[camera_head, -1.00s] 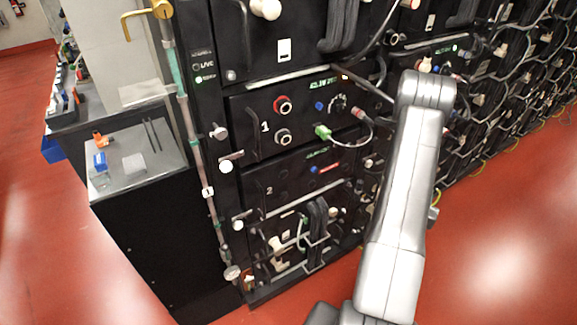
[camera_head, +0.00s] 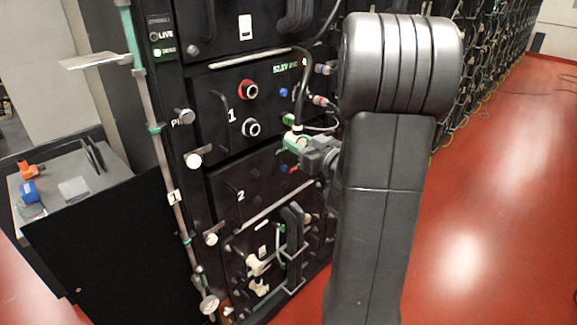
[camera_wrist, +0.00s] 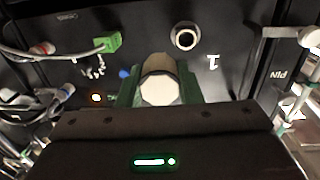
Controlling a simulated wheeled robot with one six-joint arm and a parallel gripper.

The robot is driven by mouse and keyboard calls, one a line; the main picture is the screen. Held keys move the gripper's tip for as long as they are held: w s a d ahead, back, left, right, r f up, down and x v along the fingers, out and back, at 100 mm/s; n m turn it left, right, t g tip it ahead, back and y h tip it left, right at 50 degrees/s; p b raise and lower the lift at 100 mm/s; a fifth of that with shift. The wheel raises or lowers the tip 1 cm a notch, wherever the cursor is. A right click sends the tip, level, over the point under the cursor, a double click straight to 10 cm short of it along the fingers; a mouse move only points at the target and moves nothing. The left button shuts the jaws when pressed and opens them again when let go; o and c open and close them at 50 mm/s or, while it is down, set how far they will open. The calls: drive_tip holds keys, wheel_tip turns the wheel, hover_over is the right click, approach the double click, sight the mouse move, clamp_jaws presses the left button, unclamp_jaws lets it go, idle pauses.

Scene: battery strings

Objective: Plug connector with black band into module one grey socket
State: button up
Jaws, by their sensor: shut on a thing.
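Module one's black front, marked 1, carries a grey-ringed socket (camera_head: 251,128), with a red-ringed socket (camera_head: 248,89) above it. The grey socket also shows in the wrist view (camera_wrist: 185,37), empty. My gripper (camera_head: 298,143) is right of the grey socket in the head view. Its green fingers are shut on a pale connector (camera_wrist: 160,86), whose blunt round end faces the wrist camera. The connector stands apart from the grey socket. The red socket is not visible in the wrist view.
A green plug (camera_wrist: 107,44) with a cable sits in module one's front beside the connector. A black handle (camera_wrist: 245,60) stands out near the grey socket. Module two (camera_head: 241,196) is below. A side table (camera_head: 70,190) stands at the left. Red floor at right is open.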

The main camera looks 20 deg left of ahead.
drive_tip(key=s, duration=0.1)
drive_tip(key=s+a+g, duration=0.1)
drive_tip(key=s+n+b, duration=0.1)
drive_tip(key=shift+a+g+y, duration=0.3)
drive_tip(key=shift+y, duration=0.1)
drive_tip(key=shift+d, duration=0.1)
drive_tip(key=shift+x, duration=2.95)
drive_tip(key=shift+b+x, duration=0.35)
drive_tip(key=shift+x, duration=1.45)
drive_tip(key=o, duration=1.2)
drive_tip(key=shift+c, duration=0.2)
drive_tip(key=shift+r, duration=0.1)
drive_tip(key=v, duration=1.3)
drive_tip(key=shift+d, duration=0.4)
